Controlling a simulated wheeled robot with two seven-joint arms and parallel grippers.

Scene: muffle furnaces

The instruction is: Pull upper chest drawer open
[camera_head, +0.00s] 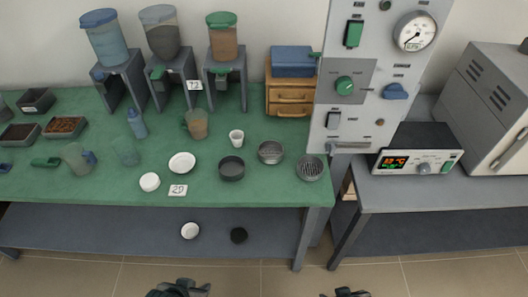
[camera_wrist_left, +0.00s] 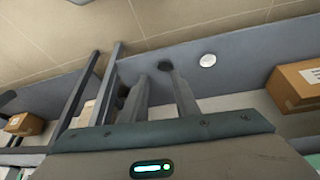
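The small wooden chest (camera_head: 269,92) stands at the back right of the green table in the head view, beside the grey panel. Its upper drawer (camera_head: 291,96) is shut, with a light handle on its front. The lower drawer (camera_head: 291,110) is below it. My left gripper (camera_head: 180,287) is at the bottom edge of the head view, far in front of the chest. In the left wrist view its two fingers (camera_wrist_left: 155,76) are apart with nothing between them. My right gripper (camera_head: 345,292) barely shows at the bottom edge, and its fingers are unclear.
A blue box (camera_head: 293,61) sits on the chest. Bowls, a white cup (camera_head: 236,138) and a brown jug (camera_head: 196,124) stand on the green table (camera_head: 110,185) in front. Dispensers (camera_head: 226,55) stand left of the chest; the grey panel (camera_head: 352,120) is close on its right.

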